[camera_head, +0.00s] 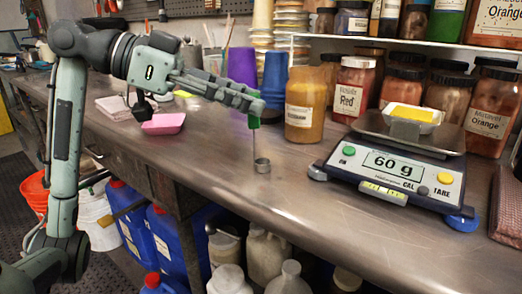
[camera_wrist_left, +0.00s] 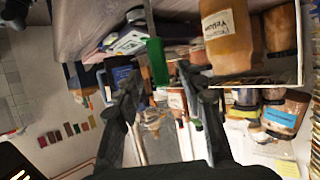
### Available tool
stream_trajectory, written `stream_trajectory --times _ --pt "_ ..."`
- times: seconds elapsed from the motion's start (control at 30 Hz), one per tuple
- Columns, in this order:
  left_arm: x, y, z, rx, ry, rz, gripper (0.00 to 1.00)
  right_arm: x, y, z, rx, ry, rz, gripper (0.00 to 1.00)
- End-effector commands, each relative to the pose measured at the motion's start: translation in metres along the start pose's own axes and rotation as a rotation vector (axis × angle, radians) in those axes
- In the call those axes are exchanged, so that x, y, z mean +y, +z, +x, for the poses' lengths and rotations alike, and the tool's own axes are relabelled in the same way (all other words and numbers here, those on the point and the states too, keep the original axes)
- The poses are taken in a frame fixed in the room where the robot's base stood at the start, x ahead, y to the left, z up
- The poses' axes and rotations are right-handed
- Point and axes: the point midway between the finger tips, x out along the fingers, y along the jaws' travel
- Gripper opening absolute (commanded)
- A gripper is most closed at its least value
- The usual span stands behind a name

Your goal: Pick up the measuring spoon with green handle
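The measuring spoon (camera_head: 262,165) stands upright at the counter, its small metal cup low and its thin stem rising to the green handle (camera_head: 254,122). The green handle also shows in the left wrist view (camera_wrist_left: 157,62), between the fingertips in the picture, with gaps on both sides. My left gripper (camera_head: 256,104) reaches in from the left and its fingertips are at the handle's top, partly hiding it. The gripper (camera_wrist_left: 158,72) is open; I cannot tell whether the handle is fully between the fingers or just beyond them. My right gripper is not in view.
A yellow-orange jar (camera_head: 305,105) and a Red jar (camera_head: 353,90) stand behind. A pink dish (camera_head: 164,123) lies left. The front counter (camera_head: 330,225) is clear.

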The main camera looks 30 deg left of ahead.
Motion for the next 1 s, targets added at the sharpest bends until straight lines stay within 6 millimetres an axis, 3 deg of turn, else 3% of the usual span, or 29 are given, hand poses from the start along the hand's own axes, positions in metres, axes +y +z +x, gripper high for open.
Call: stream_trajectory --times 0.2,0.47,0.77,1.0 --pt "-0.001 0.002 0.026 0.000 0.002 0.001 0.40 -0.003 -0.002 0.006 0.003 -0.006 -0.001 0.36" --pt "-0.001 0.002 0.029 -0.001 0.000 0.001 0.40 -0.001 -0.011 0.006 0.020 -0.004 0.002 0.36" --pt "-0.001 0.002 0.029 -0.001 0.000 0.001 0.02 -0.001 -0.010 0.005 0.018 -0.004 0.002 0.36" --pt "-0.001 0.002 0.029 -0.001 0.000 0.001 0.00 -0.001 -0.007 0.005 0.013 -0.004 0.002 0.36"
